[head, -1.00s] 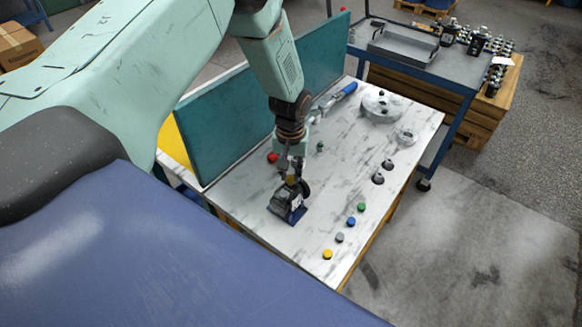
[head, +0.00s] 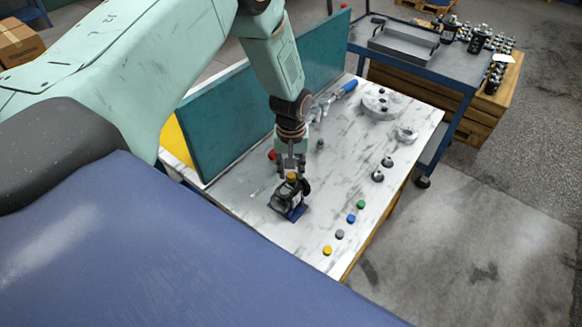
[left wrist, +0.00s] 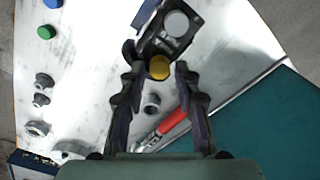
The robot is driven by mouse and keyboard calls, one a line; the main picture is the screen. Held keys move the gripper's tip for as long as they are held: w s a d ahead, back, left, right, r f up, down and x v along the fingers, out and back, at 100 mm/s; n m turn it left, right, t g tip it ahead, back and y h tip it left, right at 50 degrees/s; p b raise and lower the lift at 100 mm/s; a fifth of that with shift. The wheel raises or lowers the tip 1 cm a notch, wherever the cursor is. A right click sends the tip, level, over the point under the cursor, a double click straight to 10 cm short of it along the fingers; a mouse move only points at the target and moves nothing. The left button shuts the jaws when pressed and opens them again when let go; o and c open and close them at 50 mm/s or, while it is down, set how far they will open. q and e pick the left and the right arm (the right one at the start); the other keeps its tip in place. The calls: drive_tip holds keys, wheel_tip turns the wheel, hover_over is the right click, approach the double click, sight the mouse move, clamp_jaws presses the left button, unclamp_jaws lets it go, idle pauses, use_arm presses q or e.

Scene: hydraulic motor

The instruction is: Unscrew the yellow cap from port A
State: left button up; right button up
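The dark hydraulic motor (head: 285,194) stands on a blue base (head: 297,214) on the white marbled table. It also shows in the left wrist view (left wrist: 172,38). A yellow cap (left wrist: 159,68) sits on the motor. My left gripper (left wrist: 156,72) is open above it, one finger on each side of the cap. A gap seems to show between the cap and each fingertip. In the head view the left gripper (head: 290,172) points down at the yellow cap (head: 291,177). The port's letter cannot be read. My right gripper is not in view.
Loose yellow (head: 327,250), grey (head: 340,235), blue (head: 351,218) and green (head: 361,204) caps line the table's edge. A red-handled tool (left wrist: 173,122) lies near the motor. A teal panel (head: 240,125) borders the table. A grey round flange (head: 380,105) lies at the far end.

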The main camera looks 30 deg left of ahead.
use_arm(q)
drive_tip(key=shift+s+d, duration=0.1)
drive_tip(key=m+b, duration=0.1)
drive_tip(key=m, duration=0.3)
drive_tip(key=shift+f+m+b, duration=0.1)
drive_tip(key=shift+m+b, duration=0.2)
drive_tip(key=m+b, duration=0.1)
drive_tip(key=m, duration=0.2)
drive_tip(key=shift+m, duration=0.9)
drive_tip(key=shift+c, duration=0.2)
